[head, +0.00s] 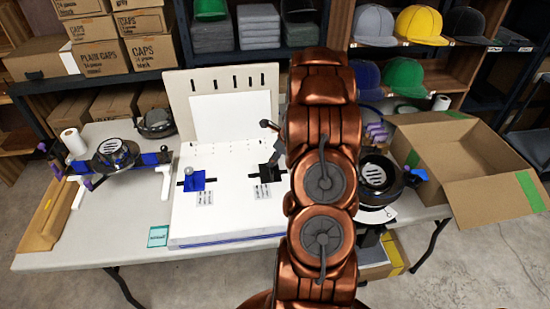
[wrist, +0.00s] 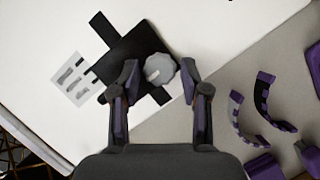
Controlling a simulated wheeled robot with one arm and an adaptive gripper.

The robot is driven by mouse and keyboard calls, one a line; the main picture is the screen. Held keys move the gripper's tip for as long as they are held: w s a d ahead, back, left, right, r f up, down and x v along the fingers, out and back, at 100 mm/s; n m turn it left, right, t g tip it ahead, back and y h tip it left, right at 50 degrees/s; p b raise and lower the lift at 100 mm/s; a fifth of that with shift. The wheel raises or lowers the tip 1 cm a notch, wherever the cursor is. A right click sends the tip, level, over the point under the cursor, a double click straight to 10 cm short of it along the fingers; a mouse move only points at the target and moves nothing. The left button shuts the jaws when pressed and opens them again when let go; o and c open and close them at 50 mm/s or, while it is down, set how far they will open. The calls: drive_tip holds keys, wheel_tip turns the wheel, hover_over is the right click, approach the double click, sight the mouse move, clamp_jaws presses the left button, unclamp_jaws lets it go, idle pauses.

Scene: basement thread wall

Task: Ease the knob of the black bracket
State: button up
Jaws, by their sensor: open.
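The black bracket (head: 266,172) stands on the right part of the white board (head: 226,215). In the wrist view the black bracket (wrist: 126,58) has a grey lobed knob (wrist: 160,69) on its right side, with a light line across it. My gripper (wrist: 161,79) is open. In the picture its two fingertips lie to the left and right of the knob; I cannot tell whether they touch it. In the head view my copper arm hides part of the area right of the bracket, and the gripper is mostly hidden behind it. A printed label (wrist: 72,80) lies left of the bracket.
A blue bracket (head: 194,181) stands on the board's left part. Purple curved pieces (wrist: 262,95) lie on the table beside the board. An open cardboard box (head: 470,160) is at the right. A black cap device (head: 115,153) is at the left.

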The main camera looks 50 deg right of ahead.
drive_tip(key=shift+c, duration=0.2)
clamp_jaws()
